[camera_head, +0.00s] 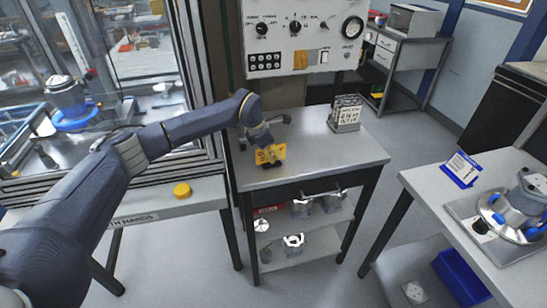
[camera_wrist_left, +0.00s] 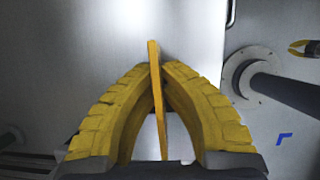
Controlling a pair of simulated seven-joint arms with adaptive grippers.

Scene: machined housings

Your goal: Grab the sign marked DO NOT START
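A small yellow sign (camera_head: 271,154) is upright near the front left of the grey worktable. Its dark marks are too small to read. My left gripper (camera_head: 265,144) reaches it from behind and above. In the left wrist view the sign shows edge-on as a thin yellow plate (camera_wrist_left: 156,95), with the yellow fingers of my left gripper (camera_wrist_left: 158,68) closed on it from both sides. A dark piece shows under the sign; I cannot tell whether the sign touches the table. My right gripper is not in view in the head view.
The worktable (camera_head: 330,158) is mostly bare, with a rack of cards (camera_head: 345,113) at its back right. A control panel (camera_head: 302,35) stands behind. A yellow button (camera_head: 182,190) sits on the ledge at left. Another bench (camera_head: 415,185) at right carries a blue sign holder (camera_head: 461,169).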

